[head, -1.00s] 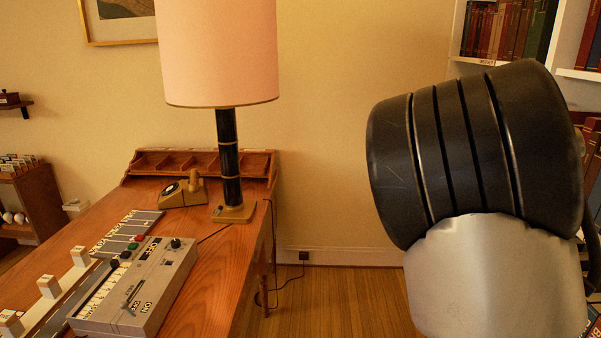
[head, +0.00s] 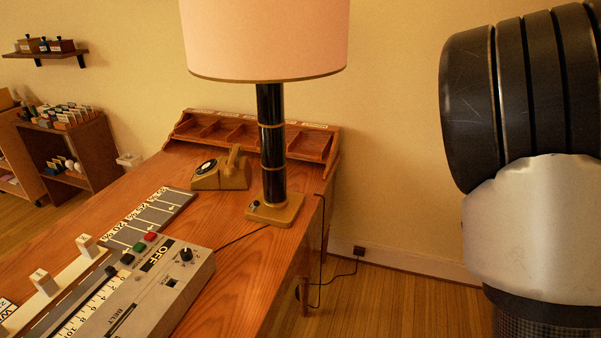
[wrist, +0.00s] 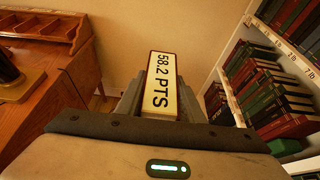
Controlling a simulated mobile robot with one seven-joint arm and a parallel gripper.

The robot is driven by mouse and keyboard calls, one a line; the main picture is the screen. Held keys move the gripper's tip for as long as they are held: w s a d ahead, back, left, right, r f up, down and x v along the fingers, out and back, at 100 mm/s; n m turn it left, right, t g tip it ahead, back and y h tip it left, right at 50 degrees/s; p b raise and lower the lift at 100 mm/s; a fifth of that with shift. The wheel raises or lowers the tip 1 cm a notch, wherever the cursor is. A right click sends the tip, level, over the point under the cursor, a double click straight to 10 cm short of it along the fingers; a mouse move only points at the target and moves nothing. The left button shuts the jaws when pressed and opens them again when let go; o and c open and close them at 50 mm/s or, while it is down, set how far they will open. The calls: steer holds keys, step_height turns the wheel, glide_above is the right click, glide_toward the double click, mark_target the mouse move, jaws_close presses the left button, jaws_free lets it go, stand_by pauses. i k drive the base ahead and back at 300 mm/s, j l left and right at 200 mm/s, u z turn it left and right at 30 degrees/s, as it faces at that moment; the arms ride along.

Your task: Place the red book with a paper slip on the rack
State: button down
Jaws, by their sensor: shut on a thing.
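In the wrist view, my gripper (wrist: 160,100) is shut on a narrow block-like thing with dark red edges (wrist: 162,86). Its near face is cream and carries the print "58.2 PTS". It may be the red book seen end-on; I cannot make out a paper slip. The fingers hide its sides. The head view shows my arm at the right, but not the gripper or the held thing. A low wooden rack with compartments (head: 250,133) stands at the desk's back edge; I cannot tell whether it is the task's rack.
The desk (head: 225,220) holds a lamp (head: 271,140), a telephone-like device (head: 222,172) and a grey control box (head: 150,290). Bookshelves (wrist: 232,98) with many books stand right in the wrist view. Small shelves (head: 75,150) are at far left. Floor right of the desk is clear.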

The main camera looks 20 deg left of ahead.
mark_target(174, 197)
steer(key=i+l+u, duration=0.1)
steer(key=i+u, duration=0.15)
steer(key=i, duration=0.35)
steer(key=i+l+u, duration=0.2)
steer(key=i, duration=0.4)
steer(key=i+l+u, duration=0.1)
steer(key=u, duration=0.3)
steer(key=i+l+u, duration=0.2)
steer(key=u, duration=0.2)
steer(key=i+l+u, duration=0.2)
steer(key=u, duration=0.2)
